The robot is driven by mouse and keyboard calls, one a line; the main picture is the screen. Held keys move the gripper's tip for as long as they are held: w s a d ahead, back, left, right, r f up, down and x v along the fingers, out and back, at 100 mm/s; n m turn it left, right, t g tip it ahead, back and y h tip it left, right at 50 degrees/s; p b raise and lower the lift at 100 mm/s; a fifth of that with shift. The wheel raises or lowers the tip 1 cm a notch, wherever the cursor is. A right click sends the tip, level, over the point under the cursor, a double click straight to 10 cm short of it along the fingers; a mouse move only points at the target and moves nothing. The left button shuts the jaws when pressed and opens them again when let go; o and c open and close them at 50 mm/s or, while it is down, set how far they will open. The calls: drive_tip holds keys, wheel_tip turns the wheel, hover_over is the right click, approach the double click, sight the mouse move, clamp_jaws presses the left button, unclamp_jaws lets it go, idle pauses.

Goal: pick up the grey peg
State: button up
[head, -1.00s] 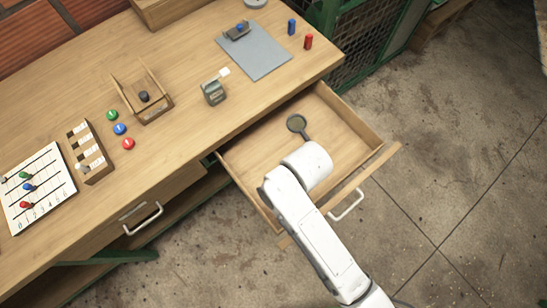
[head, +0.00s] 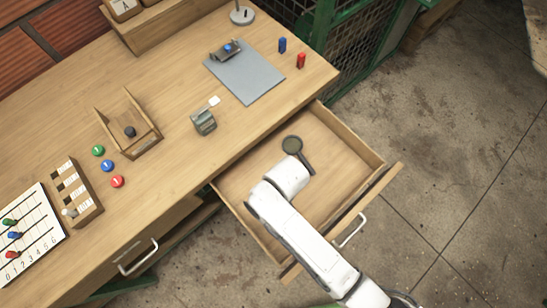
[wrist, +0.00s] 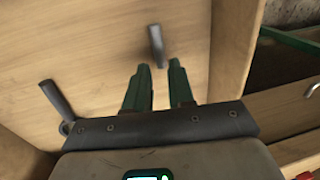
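In the wrist view the grey peg (wrist: 157,46) is a short grey rod in the open drawer. It lies just beyond my fingertips, roughly in line with the gap between them. My gripper (wrist: 160,70) has two green fingers, apart, with nothing between them. The peg does not show in the head view, where my white arm covers part of the drawer (head: 340,147). My fingers are also hidden there.
A dark magnifying glass (head: 292,145) lies in the drawer near my wrist; a dark handle (wrist: 55,100) shows at left in the wrist view. Drawer walls surround my gripper.

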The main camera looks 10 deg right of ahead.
drive_tip(key=f, duration=0.5)
drive_tip(key=shift+s+a, duration=0.1)
drive_tip(key=shift+a, duration=0.15)
drive_tip(key=shift+r, duration=0.1)
clamp_jaws()
